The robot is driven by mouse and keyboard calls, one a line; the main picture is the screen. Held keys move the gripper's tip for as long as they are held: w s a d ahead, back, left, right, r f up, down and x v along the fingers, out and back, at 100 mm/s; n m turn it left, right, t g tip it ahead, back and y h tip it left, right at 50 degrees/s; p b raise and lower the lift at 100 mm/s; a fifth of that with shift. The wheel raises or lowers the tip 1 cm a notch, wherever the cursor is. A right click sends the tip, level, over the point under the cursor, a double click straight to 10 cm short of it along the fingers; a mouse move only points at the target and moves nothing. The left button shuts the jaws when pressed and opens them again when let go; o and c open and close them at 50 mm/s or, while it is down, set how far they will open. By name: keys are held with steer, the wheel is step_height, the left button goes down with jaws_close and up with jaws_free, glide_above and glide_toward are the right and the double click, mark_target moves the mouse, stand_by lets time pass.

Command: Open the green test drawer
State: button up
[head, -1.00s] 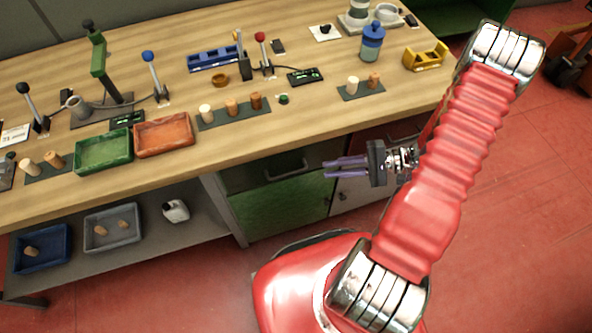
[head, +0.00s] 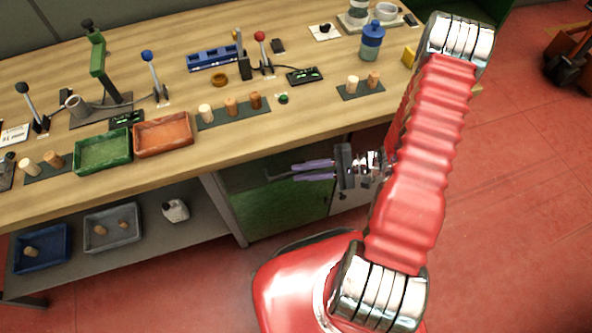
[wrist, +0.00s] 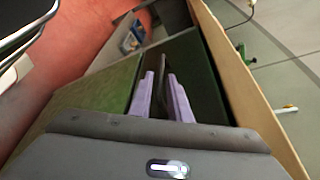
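The green drawer (head: 238,179) is the dark green front under the table's edge, above a brighter green cabinet door (head: 275,212). It appears shut. Its handle (head: 278,176) shows just beyond my fingertips and is partly hidden by them. My gripper (head: 299,171) is in front of the drawer, its two purple fingers apart and pointing left. In the wrist view my gripper (wrist: 161,78) has a dark bar, likely the handle, between its fingers; whether they touch it I cannot tell.
The wooden tabletop (head: 330,122) overhangs just above my gripper. It carries levers, a green tray (head: 103,152), an orange tray (head: 163,135) and cork stoppers. A lower shelf (head: 195,235) at left holds bins and a white bottle. Red floor (head: 530,200) is open at right.

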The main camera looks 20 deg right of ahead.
mark_target(289, 173)
steer(key=shift+x, duration=2.4)
steer(key=shift+c, duration=0.2)
jaws_close()
